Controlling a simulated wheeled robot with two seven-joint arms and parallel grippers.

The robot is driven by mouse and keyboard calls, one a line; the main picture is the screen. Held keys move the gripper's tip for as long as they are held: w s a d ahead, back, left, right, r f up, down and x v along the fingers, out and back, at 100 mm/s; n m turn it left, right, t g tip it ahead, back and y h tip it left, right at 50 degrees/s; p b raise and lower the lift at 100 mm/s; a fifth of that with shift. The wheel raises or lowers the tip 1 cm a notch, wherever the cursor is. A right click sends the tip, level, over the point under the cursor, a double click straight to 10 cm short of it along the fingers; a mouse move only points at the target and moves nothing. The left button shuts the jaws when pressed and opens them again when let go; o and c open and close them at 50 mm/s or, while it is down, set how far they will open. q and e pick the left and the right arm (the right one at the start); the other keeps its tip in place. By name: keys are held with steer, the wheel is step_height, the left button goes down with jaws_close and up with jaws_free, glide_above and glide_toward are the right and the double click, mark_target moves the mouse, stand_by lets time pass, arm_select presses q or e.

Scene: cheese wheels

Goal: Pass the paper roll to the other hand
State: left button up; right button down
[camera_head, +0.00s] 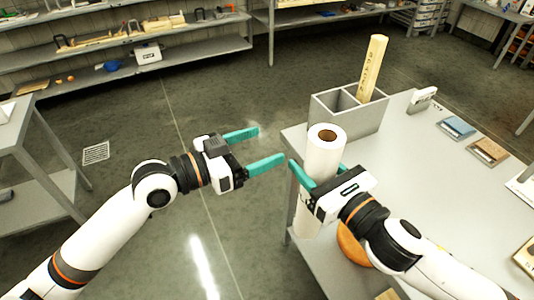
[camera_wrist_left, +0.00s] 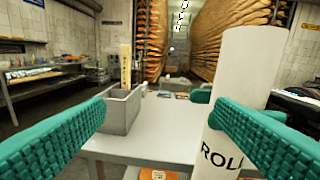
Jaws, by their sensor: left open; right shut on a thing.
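The paper roll (camera_head: 324,150) is a tall white cylinder with a brown core, held upright near the left edge of the grey table. My right gripper (camera_head: 316,176) is shut on it around its middle. My left gripper (camera_head: 254,148) is open and empty, to the left of the roll, its teal fingers pointing towards it with a gap between. In the left wrist view the roll (camera_wrist_left: 240,90) stands at the right, partly behind the right finger of my left gripper (camera_wrist_left: 165,125), with dark letters "ROLL" low on it.
A grey divided box (camera_head: 350,120) with a tall wooden piece (camera_head: 373,68) stands on the table (camera_head: 415,150) behind the roll. Small blue (camera_head: 456,128) and brown (camera_head: 488,151) items lie further right. A round orange-brown thing (camera_head: 352,246) is below the roll. Floor is clear around my left gripper.

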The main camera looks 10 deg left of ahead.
mark_target(337, 140)
arm_select(q)
steer(key=s+d+r+m+g+h, duration=0.2)
steer(key=s+d+r+m+g, duration=0.1)
steer(key=s+r, duration=0.35)
steer(key=x, duration=1.1)
steer(key=shift+s+d+f, duration=0.15)
steer(key=shift+s+d, duration=0.1)
steer(key=shift+d, duration=0.2)
steer(key=shift+c, duration=0.6)
steer(key=shift+s, duration=0.1)
steer(key=c, duration=1.2)
steer(key=shift+c, duration=0.2)
arm_select(e)
steer(key=shift+c, duration=2.4)
jaws_free()
steer(key=shift+s+d, duration=0.1)
